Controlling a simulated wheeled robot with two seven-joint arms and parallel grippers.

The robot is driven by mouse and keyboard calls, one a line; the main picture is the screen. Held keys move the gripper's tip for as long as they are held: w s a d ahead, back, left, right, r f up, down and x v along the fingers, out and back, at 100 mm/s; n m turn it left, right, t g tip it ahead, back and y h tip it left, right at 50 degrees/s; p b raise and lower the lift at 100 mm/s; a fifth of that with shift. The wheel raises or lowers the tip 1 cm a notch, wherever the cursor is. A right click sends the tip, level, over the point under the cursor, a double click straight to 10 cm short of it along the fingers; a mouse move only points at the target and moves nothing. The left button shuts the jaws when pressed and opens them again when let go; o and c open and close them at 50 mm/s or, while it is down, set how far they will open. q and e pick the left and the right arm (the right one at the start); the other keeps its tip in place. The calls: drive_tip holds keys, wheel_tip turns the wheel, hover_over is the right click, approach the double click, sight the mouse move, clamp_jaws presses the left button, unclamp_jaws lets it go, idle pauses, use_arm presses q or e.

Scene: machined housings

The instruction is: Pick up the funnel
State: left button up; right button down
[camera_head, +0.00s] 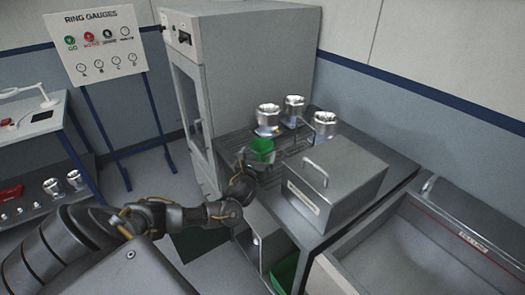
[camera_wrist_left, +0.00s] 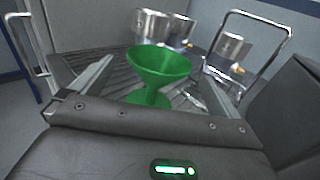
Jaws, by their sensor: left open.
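The green funnel (camera_head: 262,150) stands upright on the slatted grey bench top, near its front left edge. In the left wrist view the funnel (camera_wrist_left: 158,72) has a wide cone on top and a narrower foot below. My left gripper (camera_head: 252,160) is at the funnel. The left wrist view shows its two fingers (camera_wrist_left: 160,90) spread apart, one on each side of the funnel, with gaps between. The funnel's lowest part is hidden by the gripper body. My right gripper is not in view.
Several shiny machined housings (camera_head: 268,117) stand behind the funnel. A grey lidded box (camera_head: 335,185) with a handle is to its right. A tall grey cabinet (camera_head: 245,75) stands at the back left. A sink-like basin (camera_head: 440,250) is at the lower right.

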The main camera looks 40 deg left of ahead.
sight(262, 145)
use_arm(q)
drive_tip(key=shift+w+a, duration=0.3)
drive_tip(key=shift+w, duration=0.35)
drive_tip(key=shift+w+a+r, duration=0.1)
drive_tip(key=shift+p+x, duration=0.8)
drive_tip(key=shift+x, duration=1.6)
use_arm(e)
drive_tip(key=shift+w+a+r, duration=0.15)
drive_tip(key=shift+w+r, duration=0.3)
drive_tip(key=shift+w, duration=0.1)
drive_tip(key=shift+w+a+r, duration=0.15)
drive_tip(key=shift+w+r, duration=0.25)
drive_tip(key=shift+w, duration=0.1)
use_arm(q)
drive_tip(key=c, duration=0.7)
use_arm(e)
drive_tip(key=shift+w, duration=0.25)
